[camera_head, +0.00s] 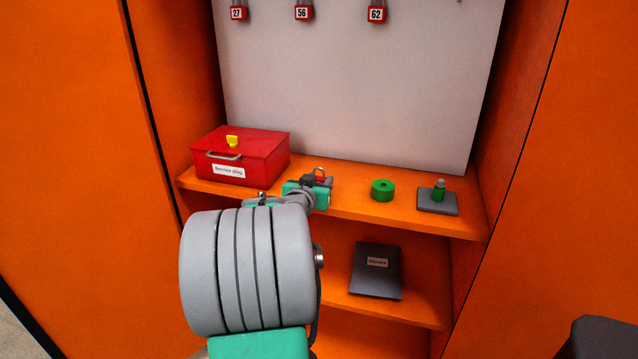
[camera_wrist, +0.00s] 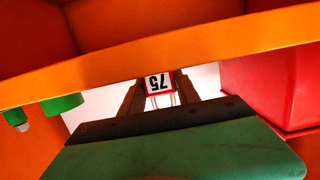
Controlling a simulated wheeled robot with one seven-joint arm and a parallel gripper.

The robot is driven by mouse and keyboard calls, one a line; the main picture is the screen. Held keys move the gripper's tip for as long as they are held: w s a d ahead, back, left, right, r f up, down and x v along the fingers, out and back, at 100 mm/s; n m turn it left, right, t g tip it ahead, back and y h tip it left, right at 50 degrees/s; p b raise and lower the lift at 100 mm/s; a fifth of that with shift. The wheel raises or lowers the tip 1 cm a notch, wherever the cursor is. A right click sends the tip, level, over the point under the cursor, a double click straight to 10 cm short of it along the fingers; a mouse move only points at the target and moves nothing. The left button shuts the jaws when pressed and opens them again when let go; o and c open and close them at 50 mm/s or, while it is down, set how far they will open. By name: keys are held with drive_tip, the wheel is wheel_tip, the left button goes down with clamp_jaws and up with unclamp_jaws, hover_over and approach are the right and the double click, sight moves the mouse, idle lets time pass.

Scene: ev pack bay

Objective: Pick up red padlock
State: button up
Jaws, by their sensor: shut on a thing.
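A red padlock (camera_wrist: 159,79) with a white number label, upside down in the wrist view and reading 75, sits between the two fingers of my gripper (camera_wrist: 159,92). I cannot tell whether the padlock touches the shelf. More red padlocks, numbered 27 (camera_head: 238,14), 56 (camera_head: 304,13) and 62 (camera_head: 377,15), hang on the pale back panel.
The orange upper shelf (camera_head: 365,211) carries a red service plug box (camera_head: 262,150) at left, a green roll (camera_head: 383,190), and a grey plate (camera_head: 437,208) with a green-based piece on it. A dark labelled case (camera_head: 376,280) lies on the lower shelf. Orange cabinet sides flank the bay.

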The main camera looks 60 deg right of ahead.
clamp_jaws()
